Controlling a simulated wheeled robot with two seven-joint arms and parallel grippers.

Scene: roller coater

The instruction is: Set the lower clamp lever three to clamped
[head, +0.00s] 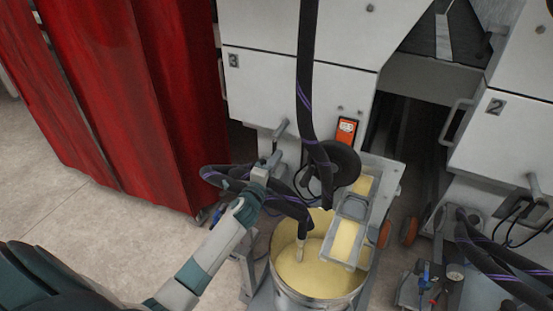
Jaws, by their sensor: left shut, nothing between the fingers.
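The machine cabinet (270,85) marked 3 stands at the top centre. Below its panel, a grey lever (280,129) sticks out, which looks like the lower clamp lever three. My left gripper (270,162) reaches in from the lower left and is shut and empty. Its fingertips are just below the lever in the picture; I cannot tell whether they touch it. The fingers partly cover what lies behind them. My right gripper is not in view.
A pot of yellow liquid (315,277) stands on a trolley below, with dark hoses (308,75) and a tray (346,235) over it. A red curtain (125,90) hangs at left. Cabinet 2 (512,135) has a similar lever (534,186) at right. Bare floor lies lower left.

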